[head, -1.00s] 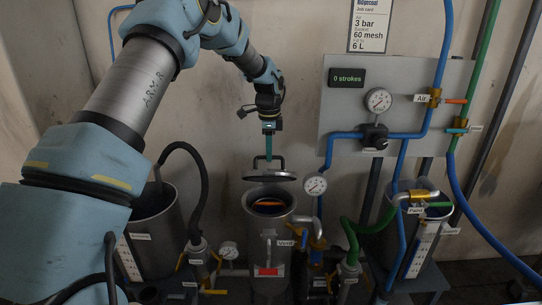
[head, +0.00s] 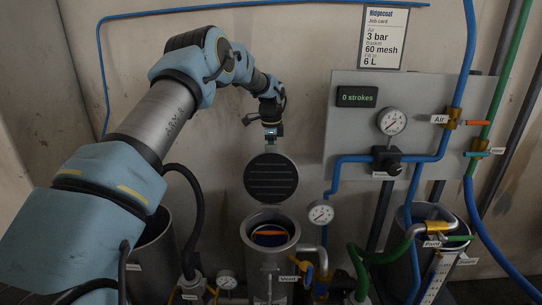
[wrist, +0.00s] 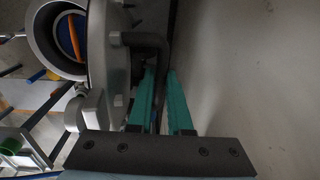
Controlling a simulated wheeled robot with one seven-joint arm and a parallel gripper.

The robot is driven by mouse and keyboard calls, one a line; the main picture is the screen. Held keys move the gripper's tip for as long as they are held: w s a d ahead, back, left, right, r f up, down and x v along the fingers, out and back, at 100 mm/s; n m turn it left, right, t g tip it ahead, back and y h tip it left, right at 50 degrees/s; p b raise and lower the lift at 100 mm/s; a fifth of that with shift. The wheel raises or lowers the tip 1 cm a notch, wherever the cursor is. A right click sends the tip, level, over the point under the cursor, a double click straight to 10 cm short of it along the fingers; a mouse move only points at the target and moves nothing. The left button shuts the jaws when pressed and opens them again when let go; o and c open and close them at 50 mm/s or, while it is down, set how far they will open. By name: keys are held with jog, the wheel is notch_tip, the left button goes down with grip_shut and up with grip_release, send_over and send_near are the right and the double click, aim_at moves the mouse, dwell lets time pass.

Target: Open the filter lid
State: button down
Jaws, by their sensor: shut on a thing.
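The filter lid (head: 271,178) stands tipped up almost upright behind the filter pot (head: 270,251), its dark ribbed underside facing the head camera. The pot's mouth is open, and a basket with an orange bar (head: 268,234) shows inside. My gripper (head: 271,138) is at the lid's top edge, mostly behind it. In the wrist view, its teal fingers (wrist: 163,98) are shut on the lid's dark handle (wrist: 151,42). The lid (wrist: 108,65) shows edge-on beside them, with the open pot (wrist: 60,38) to its left. The exact grip on the handle is partly hidden.
The wall is close behind the lid. A panel (head: 345,122) with a gauge, an air valve and a "0 strokes" display is to the right. A small gauge (head: 321,213) and a vent valve flank the pot. Buckets (head: 150,250) and hoses stand on both sides.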

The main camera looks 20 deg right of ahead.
jog(key=shift+w+d+f, duration=0.2)
jog(key=shift+w+f, duration=0.1)
jog(key=shift+w, duration=0.3)
jog(key=shift+w+d+f, duration=0.25)
jog(key=shift+w+f, duration=0.1)
jog(key=shift+w, duration=0.25)
jog(key=shift+w+d+f, duration=0.2)
jog(key=shift+w+f, duration=0.1)
jog(key=shift+w, duration=0.4)
jog(key=c, duration=0.8)
grip_release()
jog(key=shift+f, duration=0.3)
jog(key=shift+c, duration=0.2)
jog(key=shift+a, duration=0.1)
jog(key=shift+f, duration=0.1)
notch_tip(320, 180, up, 12)
jog(key=s+b, duration=0.1)
jog(key=b, duration=0.1)
jog(key=shift+b, duration=0.4)
